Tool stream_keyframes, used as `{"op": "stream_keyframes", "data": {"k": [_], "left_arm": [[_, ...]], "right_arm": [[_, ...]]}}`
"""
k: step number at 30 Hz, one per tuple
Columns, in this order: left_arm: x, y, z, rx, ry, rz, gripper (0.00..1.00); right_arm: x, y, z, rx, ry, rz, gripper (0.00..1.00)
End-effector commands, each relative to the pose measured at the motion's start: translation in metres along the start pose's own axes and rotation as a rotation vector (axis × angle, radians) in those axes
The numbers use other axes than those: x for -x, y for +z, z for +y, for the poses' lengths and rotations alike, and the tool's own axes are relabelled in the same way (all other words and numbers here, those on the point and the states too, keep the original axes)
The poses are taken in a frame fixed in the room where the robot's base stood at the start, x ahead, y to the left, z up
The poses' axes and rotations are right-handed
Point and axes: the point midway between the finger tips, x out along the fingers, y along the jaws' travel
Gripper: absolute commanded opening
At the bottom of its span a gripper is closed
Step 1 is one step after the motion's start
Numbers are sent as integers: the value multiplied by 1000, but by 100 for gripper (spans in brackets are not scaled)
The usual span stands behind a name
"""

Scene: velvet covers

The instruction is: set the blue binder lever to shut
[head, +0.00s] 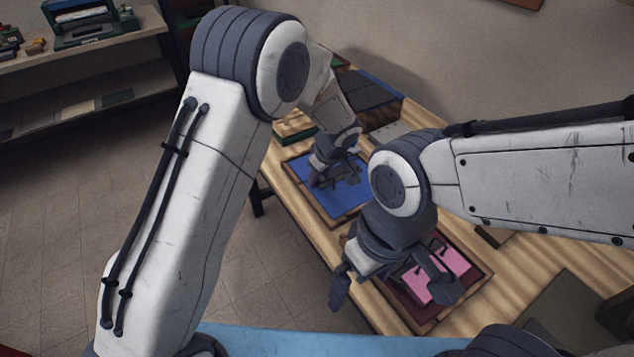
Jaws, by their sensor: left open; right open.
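A flat blue panel (343,204) in a brown wooden frame lies on the wooden table, and I take it for the blue binder. My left gripper (336,182) is right over it, pointing down, open. Dark parts at its fingertips blend with the gripper, so I cannot make out the lever or its position, nor whether the fingers touch anything. My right gripper (393,290) is open, nearer to me. One finger hangs past the table's near edge, the other is over a dark red framed tray (407,312) with pink pieces (456,260).
A dark box with a blue edge (378,88) and a small green-edged tray (294,130) stand farther back on the table (287,188). A dark green flat sheet (570,308) lies at the right. A shelf (85,55) with items is at the upper left.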

Motion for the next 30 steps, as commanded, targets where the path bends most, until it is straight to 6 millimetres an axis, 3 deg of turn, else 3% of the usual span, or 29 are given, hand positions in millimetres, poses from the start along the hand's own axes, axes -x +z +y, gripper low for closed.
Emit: {"op": "stream_keyframes", "data": {"k": [3,9,20,21,23,26,30], "left_arm": [[24,0,1,0,5,1,48],[53,0,1,0,3,0,48],[61,0,0,-1,-1,-1,48],[61,0,0,-1,-1,-1,54],[63,1,-1,-7,0,-3,54],[75,7,-9,-67,0,-18,54],[116,33,-43,-296,8,-82,54]], "right_arm": [[-5,0,0,0,0,0,100],[-8,0,1,0,0,0,100],[-8,0,1,0,0,0,100],[-8,0,1,0,0,0,100],[-8,0,1,0,0,0,100],[-8,0,1,0,0,0,100],[-8,0,1,0,0,0,100]]}}
